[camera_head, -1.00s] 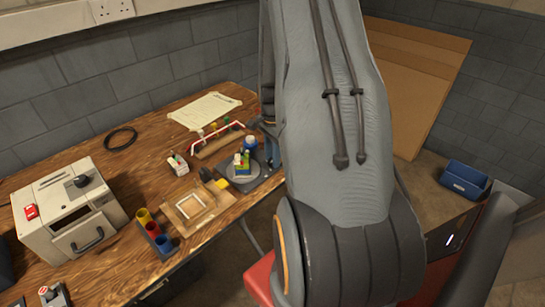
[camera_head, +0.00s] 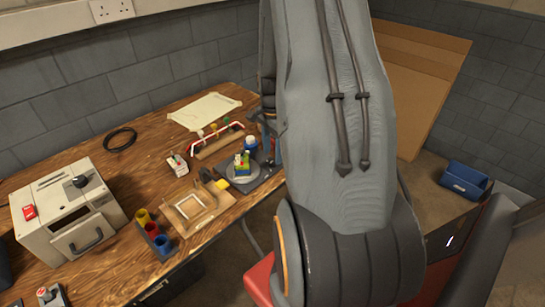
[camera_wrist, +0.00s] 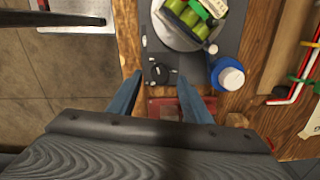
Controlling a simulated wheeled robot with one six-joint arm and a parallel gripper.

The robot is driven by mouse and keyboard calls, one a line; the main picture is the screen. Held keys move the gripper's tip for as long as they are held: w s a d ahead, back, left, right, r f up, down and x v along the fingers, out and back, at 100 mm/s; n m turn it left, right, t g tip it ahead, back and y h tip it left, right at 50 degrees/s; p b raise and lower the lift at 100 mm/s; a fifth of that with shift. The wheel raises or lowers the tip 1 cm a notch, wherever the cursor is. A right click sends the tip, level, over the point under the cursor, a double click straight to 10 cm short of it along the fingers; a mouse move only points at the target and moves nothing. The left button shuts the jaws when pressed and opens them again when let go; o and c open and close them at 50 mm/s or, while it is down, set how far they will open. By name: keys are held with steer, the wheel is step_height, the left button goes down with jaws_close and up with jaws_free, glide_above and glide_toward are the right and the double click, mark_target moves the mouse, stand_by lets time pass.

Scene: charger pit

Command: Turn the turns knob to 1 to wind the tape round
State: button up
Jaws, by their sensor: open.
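A dark winding machine (camera_head: 262,181) stands on the wooden bench, with a round grey turntable (camera_head: 238,179) bearing a pack of green cells (camera_head: 242,161). In the wrist view, the black turns knob (camera_wrist: 160,73) sits on the machine's dark plate below the turntable (camera_wrist: 165,32). My gripper (camera_wrist: 159,77) is open, its two blue fingers apart on either side of the knob in the picture. I cannot tell whether they touch it or how high they are. The knob's setting is too small to read. My arm hides part of the machine in the head view.
A blue-and-white bottle (camera_wrist: 228,74) stands close right of the machine in the wrist view. A wooden frame (camera_head: 196,207), coloured cups (camera_head: 153,232) and a cream box (camera_head: 75,217) stand to the left. A rack with a red-and-white tube (camera_head: 217,138) is behind.

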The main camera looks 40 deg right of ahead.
mark_target(273, 160)
steer(key=shift+r+b, duration=0.4)
steer(key=shift+r, duration=2.2)
steer(key=s+a+r+n, duration=0.2)
steer(key=a+n, duration=0.4)
steer(key=a, duration=0.3)
steer(key=s+a+r+n, duration=0.2)
steer(key=s+a+n, duration=0.3)
steer(key=a, duration=0.5)
steer(key=s+a+r+n, duration=0.3)
steer(key=a+n, duration=0.5)
steer(key=a, duration=0.1)
steer(key=shift+s+a+t, duration=0.15)
steer(key=shift+a+t, duration=0.05)
steer(key=shift+t, duration=0.2)
steer(key=shift+r, duration=0.15)
steer(key=shift+c, duration=0.6)
